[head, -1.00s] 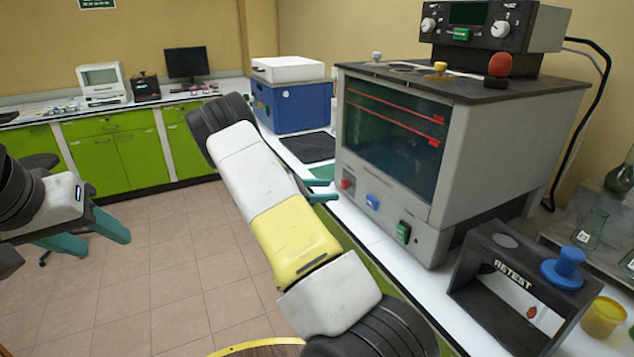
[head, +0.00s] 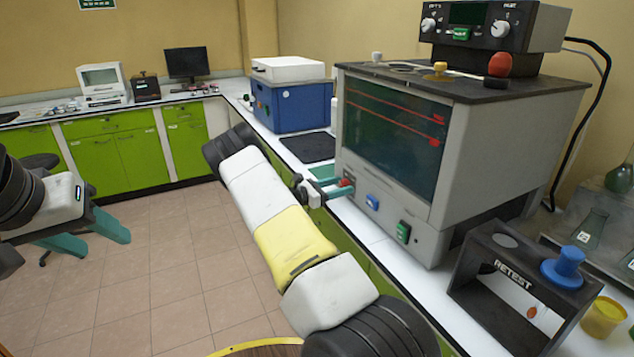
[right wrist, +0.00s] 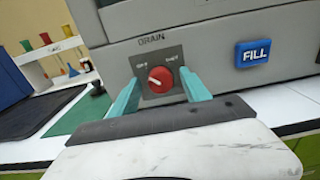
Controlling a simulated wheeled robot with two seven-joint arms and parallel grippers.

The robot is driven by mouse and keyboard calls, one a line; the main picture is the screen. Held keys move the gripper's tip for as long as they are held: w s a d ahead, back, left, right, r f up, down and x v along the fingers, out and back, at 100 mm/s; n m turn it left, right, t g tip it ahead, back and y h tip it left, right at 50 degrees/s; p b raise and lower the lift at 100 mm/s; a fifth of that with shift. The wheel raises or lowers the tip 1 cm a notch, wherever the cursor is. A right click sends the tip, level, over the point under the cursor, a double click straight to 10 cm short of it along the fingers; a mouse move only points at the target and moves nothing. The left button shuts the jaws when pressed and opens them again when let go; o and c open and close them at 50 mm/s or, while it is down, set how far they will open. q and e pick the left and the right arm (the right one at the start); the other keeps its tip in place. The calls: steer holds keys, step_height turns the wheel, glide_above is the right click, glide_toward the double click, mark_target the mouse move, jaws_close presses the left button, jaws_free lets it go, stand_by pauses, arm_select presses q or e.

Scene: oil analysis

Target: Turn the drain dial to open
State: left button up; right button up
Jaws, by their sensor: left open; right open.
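The red drain dial (right wrist: 160,79) sits on a grey plate under the word DRAIN in the right wrist view. Its white mark slants toward the upper left-hand label; the label text is too small to read surely. My right gripper (right wrist: 160,88) is open, with one teal finger on each side of the dial; I cannot tell whether they touch it. In the head view the dial (head: 346,183) shows at the machine's lower left corner, by my right gripper (head: 332,188). My left gripper (head: 88,238) is open and empty over the floor at the left.
The grey bath machine (head: 480,160) has a blue FILL button (head: 372,202) and a green switch (head: 403,232) right of the dial. A blue box (head: 295,105) and dark mat (head: 308,147) lie further back. A black RETEST stand (head: 520,285) is at right front.

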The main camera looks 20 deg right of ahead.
jaws_close()
steer(key=shift+m, duration=0.3)
steer(key=m, duration=0.3)
steer(key=shift+m, duration=0.3)
steer(key=m, duration=0.4)
steer(key=shift+m, duration=0.3)
steer(key=m, duration=0.9)
